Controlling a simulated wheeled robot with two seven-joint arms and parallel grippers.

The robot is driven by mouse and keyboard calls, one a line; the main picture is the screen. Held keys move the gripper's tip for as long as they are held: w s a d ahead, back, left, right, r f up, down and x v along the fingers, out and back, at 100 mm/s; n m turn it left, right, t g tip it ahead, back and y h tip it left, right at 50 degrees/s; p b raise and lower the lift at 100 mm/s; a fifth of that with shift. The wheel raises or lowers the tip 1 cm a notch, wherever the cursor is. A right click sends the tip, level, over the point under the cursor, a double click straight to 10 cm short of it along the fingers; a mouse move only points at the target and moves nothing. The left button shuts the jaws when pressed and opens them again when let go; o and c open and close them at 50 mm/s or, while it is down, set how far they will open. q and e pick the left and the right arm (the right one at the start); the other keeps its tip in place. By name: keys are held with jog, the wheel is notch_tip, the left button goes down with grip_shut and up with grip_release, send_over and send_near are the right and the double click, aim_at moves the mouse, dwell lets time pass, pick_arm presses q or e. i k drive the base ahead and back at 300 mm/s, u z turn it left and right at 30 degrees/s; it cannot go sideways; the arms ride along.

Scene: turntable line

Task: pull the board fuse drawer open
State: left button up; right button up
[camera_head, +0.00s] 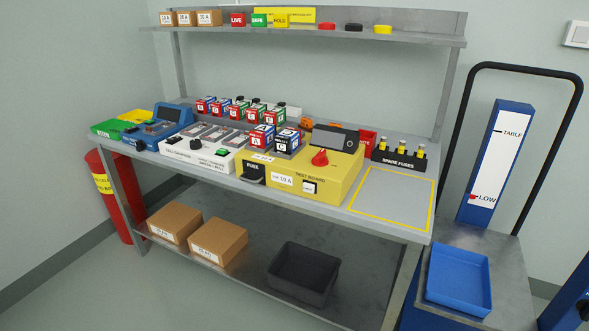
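The yellow test board (322,183) stands on the workbench, right of its middle. The black fuse drawer (251,171), marked FUSE, is at the left end of the board's front face. Its dark handle (254,181) sticks out at the lower edge. The drawer front looks about flush with the board; its inside is not visible. The board also carries a red knob (320,158), a grey display unit (336,138) and a 10 A label (284,179). Neither gripper shows in the head view.
Spare fuses (398,162) stand in a rack behind a bare yellow-outlined area (391,198). A white tester unit (203,150) is left of the board. A lift cart with a blue tray (459,279) stands at the right. Below are cardboard boxes (218,241) and a black bin (304,273).

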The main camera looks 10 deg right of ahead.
aim_at(253, 173)
jog(key=u, duration=0.05)
jog(key=i, duration=0.95)
jog(key=u, duration=0.5)
